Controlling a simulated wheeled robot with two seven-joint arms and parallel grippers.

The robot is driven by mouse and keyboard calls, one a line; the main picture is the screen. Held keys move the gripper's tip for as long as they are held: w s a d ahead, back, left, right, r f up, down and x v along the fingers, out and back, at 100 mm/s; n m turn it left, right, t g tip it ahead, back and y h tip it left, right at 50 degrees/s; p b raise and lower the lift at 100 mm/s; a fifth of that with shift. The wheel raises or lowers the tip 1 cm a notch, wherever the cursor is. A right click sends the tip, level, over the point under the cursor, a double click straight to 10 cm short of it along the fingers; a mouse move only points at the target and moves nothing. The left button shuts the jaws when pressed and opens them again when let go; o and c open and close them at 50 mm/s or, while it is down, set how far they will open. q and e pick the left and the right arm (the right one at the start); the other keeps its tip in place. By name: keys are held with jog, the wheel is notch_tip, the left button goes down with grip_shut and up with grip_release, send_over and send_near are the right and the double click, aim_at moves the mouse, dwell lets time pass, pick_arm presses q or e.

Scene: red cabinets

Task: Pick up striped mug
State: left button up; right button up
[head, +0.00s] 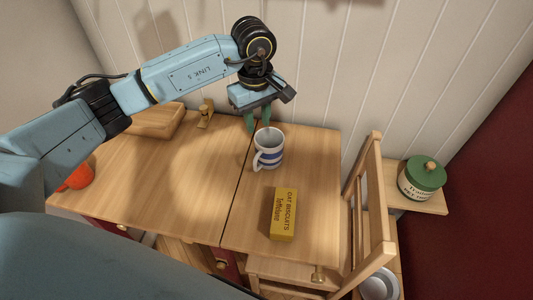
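The striped mug (269,148), white with blue bands, stands upright on the wooden table (190,170), near the seam between its leaves. Its handle points toward the lower left. My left gripper (256,122) is just behind the mug, by the back edge of the table, with its greenish fingers pointing down. The fingers look spread apart with nothing seen between them. The mug's far rim is close to the fingers; I cannot tell whether they touch. My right gripper is not in view.
A yellow oat biscuits box (283,214) lies in front of the mug. A wooden chair (365,215) stands at the right. A green-lidded jar (421,178) sits on a shelf beyond it. An orange object (79,177) is at the left, partly hidden by my arm.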

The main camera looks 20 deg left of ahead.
aim_at(257, 140)
pick_arm(q)
notch_tip(257, 140, down, 8)
jog(key=shift+a+r+b, duration=0.15)
jog(key=shift+r+b, duration=0.1)
jog(key=shift+b, duration=0.25)
jog(key=f, duration=0.2)
jog(key=a+f, duration=0.1)
jog(key=f, duration=0.2)
jog(key=shift+s+a+f+b, duration=0.3)
jog(key=shift+a+f+b, duration=0.05)
jog(key=shift+a+b, duration=0.05)
jog(key=shift+w+d+r, duration=0.15)
jog(key=shift+d, duration=0.5)
jog(key=shift+c, duration=0.4)
jog(key=shift+a, duration=0.1)
grip_shut()
